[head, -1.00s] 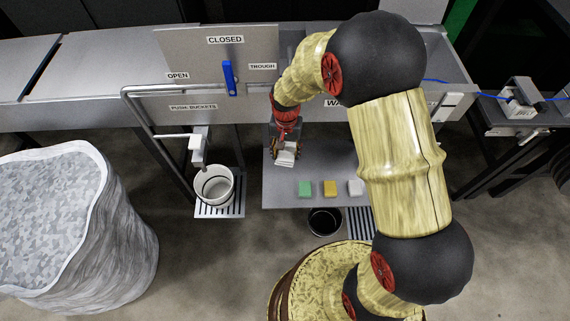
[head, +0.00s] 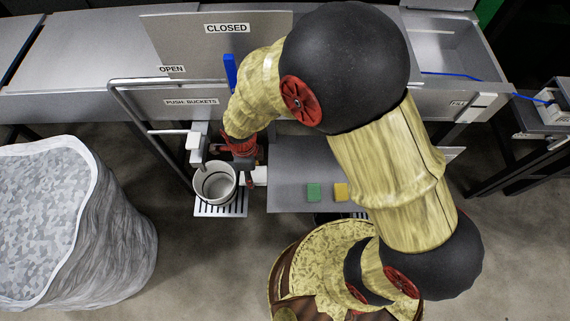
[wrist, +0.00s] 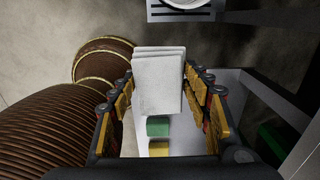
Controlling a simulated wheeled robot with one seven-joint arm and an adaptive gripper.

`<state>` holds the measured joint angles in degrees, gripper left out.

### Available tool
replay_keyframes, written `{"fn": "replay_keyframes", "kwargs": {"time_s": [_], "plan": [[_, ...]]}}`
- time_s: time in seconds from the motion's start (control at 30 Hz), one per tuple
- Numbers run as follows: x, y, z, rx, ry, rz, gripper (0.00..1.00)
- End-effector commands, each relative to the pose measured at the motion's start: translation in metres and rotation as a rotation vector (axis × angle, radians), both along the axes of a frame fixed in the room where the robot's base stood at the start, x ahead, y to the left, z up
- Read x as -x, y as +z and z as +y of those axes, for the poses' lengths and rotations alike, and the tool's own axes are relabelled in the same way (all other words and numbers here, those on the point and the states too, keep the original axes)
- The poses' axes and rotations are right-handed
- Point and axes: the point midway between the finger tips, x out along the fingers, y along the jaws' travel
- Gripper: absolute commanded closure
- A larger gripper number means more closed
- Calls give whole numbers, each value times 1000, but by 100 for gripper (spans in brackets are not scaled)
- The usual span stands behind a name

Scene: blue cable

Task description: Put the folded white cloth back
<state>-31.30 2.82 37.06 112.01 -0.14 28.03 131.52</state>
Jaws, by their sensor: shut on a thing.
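My gripper (head: 245,168) is shut on the folded white cloth (wrist: 158,82), which sits between the two fingers in the wrist view. In the head view a white edge of the cloth (head: 260,176) shows just right of the white bucket (head: 215,184), near the left edge of the grey shelf (head: 290,195). My arm covers part of the gripper and much of the shelf in the head view. In the wrist view the shelf lies below the cloth; I cannot tell the gap.
A green block (head: 314,192) and a yellow block (head: 341,192) lie on the shelf. The white bucket stands on a slotted stand. A metal rail (head: 150,131) and a blue handle (head: 230,70) are close to my arm. A large bin (head: 75,230) stands at the left.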

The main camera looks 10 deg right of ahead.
Motion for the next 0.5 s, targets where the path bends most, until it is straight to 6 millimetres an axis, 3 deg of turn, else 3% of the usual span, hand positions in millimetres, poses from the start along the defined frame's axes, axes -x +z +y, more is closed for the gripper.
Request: {"fn": "replay_keyframes", "kwargs": {"time_s": [0.17, 0.5], "plan": [[-9, -13, -20, 1, -25, 2, 75], [-44, -52, -85, 1, -22, 3, 75]]}}
